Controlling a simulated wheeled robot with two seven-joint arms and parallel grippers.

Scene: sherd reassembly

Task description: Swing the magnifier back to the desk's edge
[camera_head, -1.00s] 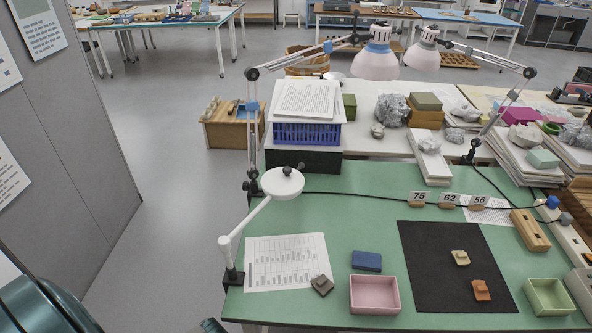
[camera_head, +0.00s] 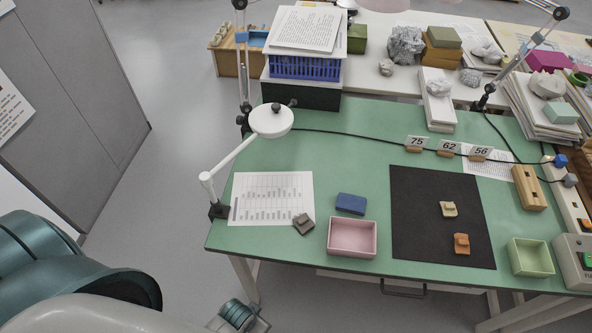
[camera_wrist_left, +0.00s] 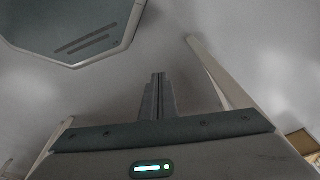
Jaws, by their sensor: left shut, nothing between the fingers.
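The magnifier has a round white head (camera_head: 271,121) with a dark knob on top. Its white arm (camera_head: 232,158) runs from a dark clamp (camera_head: 218,211) at the desk's left edge up and right to the head, which hangs over the green desk's (camera_head: 350,258) back left part. My left gripper (camera_wrist_left: 157,78) shows in the left wrist view with its fingers together and empty, over grey floor. It is apart from the magnifier. My left arm fills the lower left of the head view. My right gripper is not in view.
A printed sheet (camera_head: 270,206), a grey sherd (camera_head: 303,224), a blue block (camera_head: 351,203) and a pink tray (camera_head: 352,251) lie near the magnifier. A dark mat (camera_head: 420,220) holds two sherds. A lamp post (camera_head: 242,80) stands behind. Open floor lies left of the desk.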

